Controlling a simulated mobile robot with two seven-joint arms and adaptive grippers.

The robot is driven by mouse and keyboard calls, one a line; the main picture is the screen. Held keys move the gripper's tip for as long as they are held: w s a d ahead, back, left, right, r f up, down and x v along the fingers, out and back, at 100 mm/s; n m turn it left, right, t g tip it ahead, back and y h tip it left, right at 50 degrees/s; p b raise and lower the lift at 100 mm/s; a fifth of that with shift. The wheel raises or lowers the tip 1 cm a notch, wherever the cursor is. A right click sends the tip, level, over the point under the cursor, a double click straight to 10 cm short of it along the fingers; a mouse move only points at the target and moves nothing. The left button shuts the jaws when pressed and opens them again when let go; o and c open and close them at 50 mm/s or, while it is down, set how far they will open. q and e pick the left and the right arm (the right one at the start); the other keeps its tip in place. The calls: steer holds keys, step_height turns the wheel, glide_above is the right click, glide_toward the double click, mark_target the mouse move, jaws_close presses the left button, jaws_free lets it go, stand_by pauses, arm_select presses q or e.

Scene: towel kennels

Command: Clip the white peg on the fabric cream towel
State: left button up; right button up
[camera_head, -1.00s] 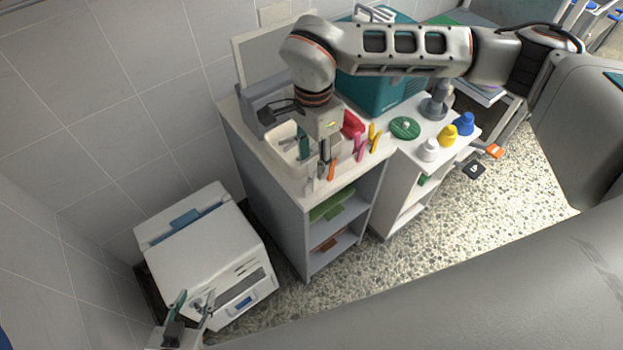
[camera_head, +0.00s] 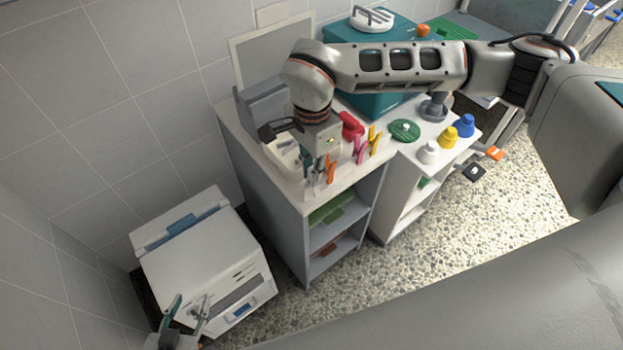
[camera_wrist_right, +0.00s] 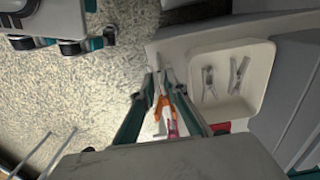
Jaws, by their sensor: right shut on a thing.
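My right gripper (camera_head: 312,178) is low over the front left corner of the white counter. In the right wrist view its fingers (camera_wrist_right: 158,82) are close together around a pale, slim piece, which looks like the white peg (camera_wrist_right: 163,76); the fingers hide much of it. In the head view the pale peg (camera_head: 309,191) shows at the counter's front edge, left of an orange peg (camera_head: 330,168). My left gripper (camera_head: 192,304) is at the lower left, over the white machine's front, with its fingers apart and empty. I cannot make out a cream towel.
Pink (camera_head: 361,149) and yellow (camera_head: 374,140) pegs stand along the counter edge. A cream tray (camera_wrist_right: 264,62) beside the right gripper holds two grey pegs. A white machine (camera_head: 200,255) stands left of the counter. White, yellow and blue bottles stand at the right. Speckled floor lies open in front.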

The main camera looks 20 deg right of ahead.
steer(key=shift+r, duration=0.1)
steer(key=shift+r+p, duration=1.2)
steer(key=shift+r, duration=0.55)
steer(key=shift+r+p, duration=1.25)
steer(key=shift+r, duration=0.7)
arm_select(q)
step_height(320, 180, up, 6)
steer(key=w, duration=0.1)
steer(key=shift+w+r, duration=0.25)
steer(key=shift+w, duration=0.1)
arm_select(e)
steer(key=shift+f, duration=0.15)
